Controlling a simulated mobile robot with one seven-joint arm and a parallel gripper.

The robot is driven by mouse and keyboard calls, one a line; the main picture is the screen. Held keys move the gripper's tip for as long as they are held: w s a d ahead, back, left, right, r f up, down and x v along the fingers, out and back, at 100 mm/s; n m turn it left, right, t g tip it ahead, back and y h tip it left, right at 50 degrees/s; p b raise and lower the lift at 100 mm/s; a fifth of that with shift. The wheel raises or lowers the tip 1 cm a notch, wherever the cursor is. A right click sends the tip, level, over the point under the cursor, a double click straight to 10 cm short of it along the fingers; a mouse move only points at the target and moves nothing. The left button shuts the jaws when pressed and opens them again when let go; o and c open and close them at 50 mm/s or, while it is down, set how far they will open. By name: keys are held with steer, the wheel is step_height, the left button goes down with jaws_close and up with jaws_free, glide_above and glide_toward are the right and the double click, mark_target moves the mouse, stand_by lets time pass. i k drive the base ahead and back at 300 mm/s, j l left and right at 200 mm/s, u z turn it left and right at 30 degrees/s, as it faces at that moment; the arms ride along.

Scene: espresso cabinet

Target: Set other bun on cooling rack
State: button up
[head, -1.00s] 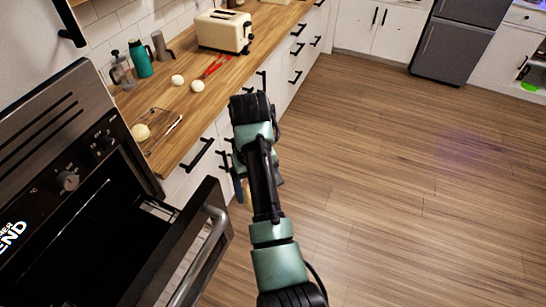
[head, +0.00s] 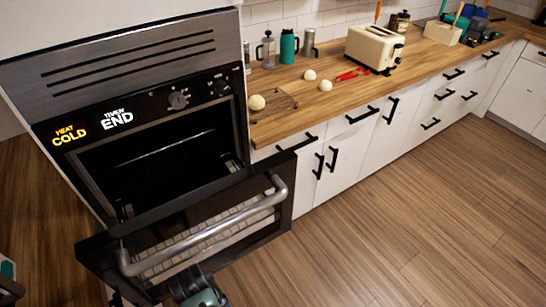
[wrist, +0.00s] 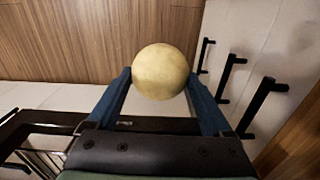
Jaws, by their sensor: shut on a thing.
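In the wrist view my gripper (wrist: 160,77) is shut on a round, pale yellow bun (wrist: 161,70), held between its two blue fingers. The head view shows part of my arm at the bottom edge, but neither the gripper nor the held bun can be made out there. The wire cooling rack (head: 284,101) lies on the wooden counter just right of the oven. Another bun (head: 257,102) sits at the rack's left side. The free part of the rack is to the right of that bun.
The oven door (head: 210,236) hangs open below and left of the counter (head: 350,98). Two small pale round things (head: 310,75) (head: 326,86), red tongs (head: 350,75) and a toaster (head: 374,47) stand beyond the rack. Floor (head: 400,230) is clear at right.

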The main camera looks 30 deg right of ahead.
mark_target(275, 99)
steer(key=i+l+z, duration=0.1)
steer(key=l+z, duration=0.25)
steer(key=i+l+z, duration=0.1)
steer(key=z, duration=0.25)
steer(key=i+l+z, duration=0.2)
steer(key=l+z, duration=0.2)
steer(key=i+l+z, duration=0.35)
steer(key=i+z, duration=0.15)
steer(key=i+l+z, duration=0.15)
steer(key=i+z, duration=0.3)
steer(key=i+l+u, duration=0.1)
steer(key=i+u, duration=0.2)
steer(key=u, duration=0.15)
steer(key=i+l+u, duration=0.15)
steer(key=u, duration=0.35)
steer(key=i+l+u, duration=0.3)
steer(key=u, duration=0.15)
